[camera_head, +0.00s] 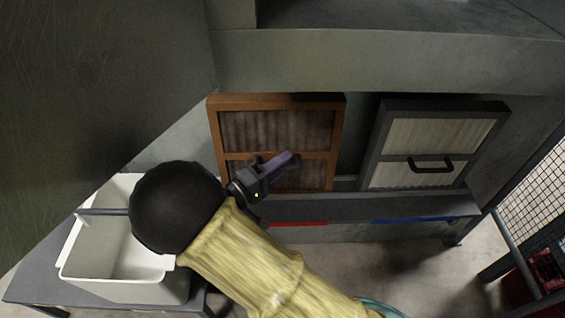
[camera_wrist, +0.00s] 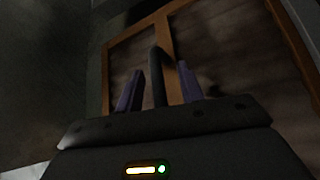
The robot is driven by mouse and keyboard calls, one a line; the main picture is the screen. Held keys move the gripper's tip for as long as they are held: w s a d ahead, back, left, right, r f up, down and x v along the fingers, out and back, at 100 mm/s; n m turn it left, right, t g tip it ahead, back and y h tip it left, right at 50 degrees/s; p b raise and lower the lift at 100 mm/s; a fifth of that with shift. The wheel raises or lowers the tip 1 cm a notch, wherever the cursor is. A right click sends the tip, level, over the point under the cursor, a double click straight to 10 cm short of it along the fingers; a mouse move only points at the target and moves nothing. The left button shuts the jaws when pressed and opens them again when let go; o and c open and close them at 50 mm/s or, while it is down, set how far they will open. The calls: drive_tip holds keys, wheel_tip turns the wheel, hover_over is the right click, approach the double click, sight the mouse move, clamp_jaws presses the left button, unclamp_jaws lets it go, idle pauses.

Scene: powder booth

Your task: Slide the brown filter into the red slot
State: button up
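The brown filter (camera_head: 276,100), with an orange-brown frame and dull pleated panels, stands upright in the booth opening above the red strip (camera_head: 298,224). I cannot tell how deep it sits in its slot. My gripper (camera_head: 284,160) is at the lower middle of the filter's face and covers part of it. In the wrist view my gripper (camera_wrist: 158,88) has its purple fingers apart, one on each side of the filter's dark handle (camera_wrist: 157,72). Gaps show between the handle and both fingers. The frame's crossbar (camera_wrist: 165,40) is behind the handle.
A grey-framed filter (camera_head: 375,145) with a black handle stands to the right, above a blue strip (camera_head: 425,219). A white bin (camera_head: 125,284) sits on a table at lower left. A mesh panel (camera_head: 535,185) stands at far right. The booth ledge (camera_head: 400,206) runs below both filters.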

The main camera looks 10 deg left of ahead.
drive_tip(key=p+v, duration=0.4)
drive_tip(key=v, duration=1.3)
drive_tip(key=shift+r, duration=0.1)
